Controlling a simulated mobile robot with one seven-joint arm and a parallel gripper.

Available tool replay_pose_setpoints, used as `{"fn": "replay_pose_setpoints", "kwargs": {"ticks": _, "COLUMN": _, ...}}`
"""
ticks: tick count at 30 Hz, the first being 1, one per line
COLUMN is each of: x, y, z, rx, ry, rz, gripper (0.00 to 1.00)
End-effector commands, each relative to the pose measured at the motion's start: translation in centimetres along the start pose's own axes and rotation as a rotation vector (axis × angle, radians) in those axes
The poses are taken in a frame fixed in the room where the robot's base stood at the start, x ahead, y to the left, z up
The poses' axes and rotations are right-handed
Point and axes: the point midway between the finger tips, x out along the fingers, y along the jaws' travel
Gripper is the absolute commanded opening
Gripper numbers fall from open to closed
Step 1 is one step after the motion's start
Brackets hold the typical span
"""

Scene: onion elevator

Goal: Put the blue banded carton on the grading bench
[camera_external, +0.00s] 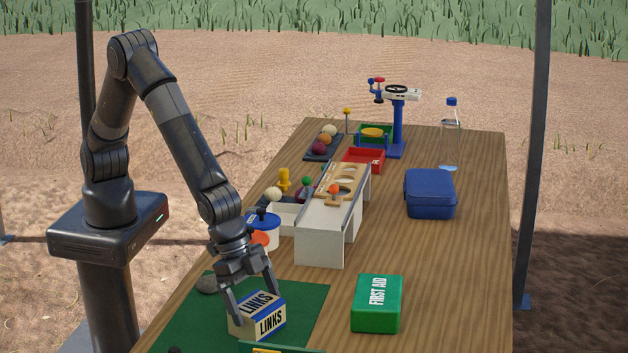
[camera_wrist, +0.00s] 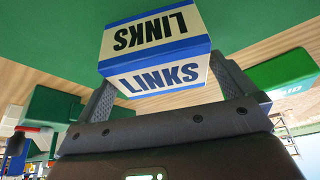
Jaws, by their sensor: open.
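The blue banded carton (camera_external: 257,315) is a cream box with blue bands and the word LINKS. It rests on a green mat (camera_external: 188,325) at the near end of a long wooden table (camera_external: 455,290). My gripper (camera_external: 252,302) points down over the carton, with its open fingers on either side of it. In the wrist view the carton (camera_wrist: 158,50) sits between and beyond the fingers (camera_wrist: 168,95). I cannot tell whether the fingers touch it. No label shows which surface is the grading bench; a grey-white stand with a sloping top (camera_external: 325,232) stands mid-table.
A green first aid box (camera_external: 378,303) lies right of the mat and a blue case (camera_external: 430,193) farther back. A grey stone (camera_external: 208,284) and a white tub with a blue lid (camera_external: 263,232) are near my arm. The right table edge is mostly clear.

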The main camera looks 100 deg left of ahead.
Motion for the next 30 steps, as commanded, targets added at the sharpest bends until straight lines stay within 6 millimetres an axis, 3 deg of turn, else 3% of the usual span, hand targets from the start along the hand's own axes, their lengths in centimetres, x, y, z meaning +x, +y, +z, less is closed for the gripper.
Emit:
{"fn": "replay_pose_setpoints", "kwargs": {"ticks": 15, "x": -9.3, "y": 0.0, "z": 0.0, "rx": -0.001, "ry": 0.002, "rz": 0.001, "gripper": 1.00}}
{"fn": "replay_pose_setpoints", "kwargs": {"ticks": 25, "x": -11.3, "y": -0.1, "z": 0.0, "rx": -0.001, "ry": 0.001, "rz": 0.000, "gripper": 1.00}}
{"fn": "replay_pose_setpoints", "kwargs": {"ticks": 30, "x": -13.7, "y": -3.0, "z": 0.2, "rx": -0.033, "ry": 0.006, "rz": -0.002, "gripper": 1.00}}
